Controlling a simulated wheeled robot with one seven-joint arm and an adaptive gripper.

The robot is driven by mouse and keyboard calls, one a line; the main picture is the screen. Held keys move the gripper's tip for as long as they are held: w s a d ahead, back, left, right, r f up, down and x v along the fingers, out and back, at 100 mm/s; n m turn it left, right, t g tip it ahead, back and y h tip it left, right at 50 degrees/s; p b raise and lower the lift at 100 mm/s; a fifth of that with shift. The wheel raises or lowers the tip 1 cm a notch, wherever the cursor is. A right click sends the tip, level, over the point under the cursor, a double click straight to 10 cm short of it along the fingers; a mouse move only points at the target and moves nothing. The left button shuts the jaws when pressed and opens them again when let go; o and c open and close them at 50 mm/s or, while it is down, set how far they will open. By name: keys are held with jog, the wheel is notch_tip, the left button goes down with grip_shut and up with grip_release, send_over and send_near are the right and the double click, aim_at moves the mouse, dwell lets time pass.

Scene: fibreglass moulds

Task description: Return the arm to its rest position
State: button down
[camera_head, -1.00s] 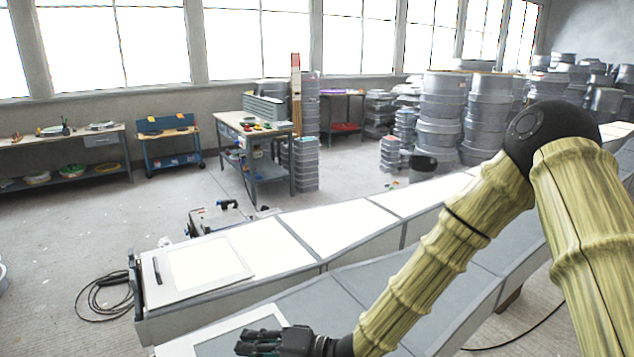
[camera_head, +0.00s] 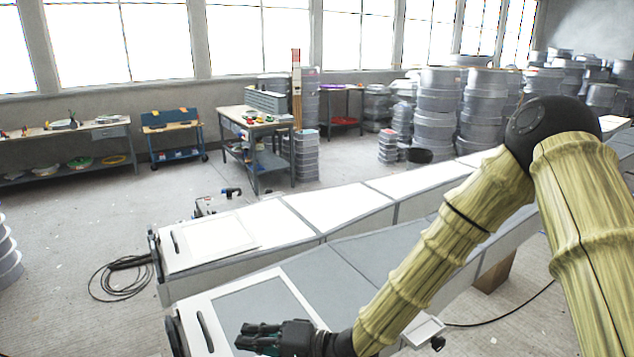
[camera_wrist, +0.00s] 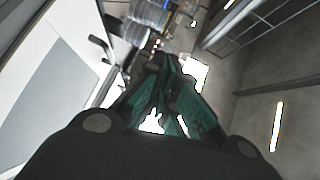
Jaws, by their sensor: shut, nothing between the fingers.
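My gripper (camera_head: 262,338) is at the bottom of the head view, at the end of my bent arm, with its fingers pointing left. It appears over the grey panel of the nearer long mould (camera_head: 240,305). In the wrist view my gripper's dark green fingers (camera_wrist: 165,85) come together at their tips, with nothing between them. The white edge and grey panel of a mould (camera_wrist: 55,95) show to the left of the fingers there.
A second long mould (camera_head: 340,208) lies behind the nearer one. A cable coil (camera_head: 122,277) lies on the floor at left. A workbench (camera_head: 254,127) and stacked grey moulds (camera_head: 437,112) stand farther back. Open floor (camera_head: 110,220) lies at left.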

jog(key=s+d+f+h+b, duration=0.2)
jog(key=d+f, duration=0.3)
jog(key=f, duration=0.4)
jog(key=s+d+f+m+h+b, duration=0.1)
jog(key=s+d+f+h, duration=0.25)
jog(key=f, duration=0.55)
jog(key=s+d+f+h+b, duration=0.2)
jog(key=d+f, duration=0.3)
jog(key=f, duration=0.5)
jog(key=s+d+f+n+g+h+b, duration=0.1)
jog(key=s+d+f+h, duration=0.3)
jog(key=s+d+f, duration=0.4)
jog(key=s+d+f+g+h+b, duration=0.3)
jog(key=s+d+f, duration=0.5)
jog(key=s+d, duration=0.5)
jog(key=shift+d+f+n+h+b, duration=0.4)
jog(key=shift+d+h, duration=0.25)
jog(key=shift+d, duration=0.35)
jog(key=shift+w+a, duration=0.1)
jog(key=shift+w, duration=0.05)
